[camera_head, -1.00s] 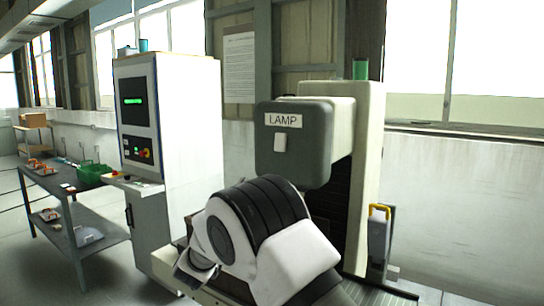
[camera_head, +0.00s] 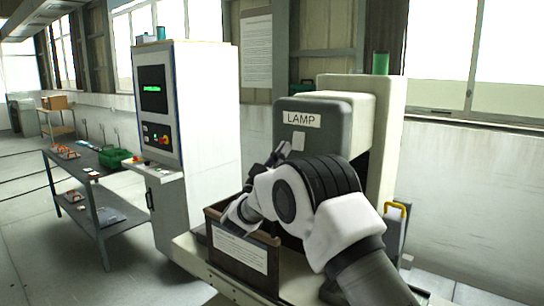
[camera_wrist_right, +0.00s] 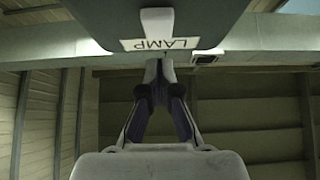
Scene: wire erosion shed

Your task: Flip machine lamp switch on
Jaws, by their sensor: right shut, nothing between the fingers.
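The machine lamp switch is a small white rocker (camera_head: 299,141) below the LAMP label (camera_head: 301,120) on the grey machine head (camera_head: 333,135). In the right wrist view the switch (camera_wrist_right: 157,22) and the LAMP label (camera_wrist_right: 160,44) appear upside down at the top. My right gripper (camera_head: 284,147) is at the front of the machine head, just left of the switch in the head view. Its fingertips (camera_wrist_right: 159,64) are together and empty, close to the label and switch; I cannot tell whether they touch. My left gripper is not in view.
A control cabinet (camera_head: 205,125) with a lit screen (camera_head: 153,90) stands left of the machine. A wooden box (camera_head: 240,256) with a paper sheet is under my right arm.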

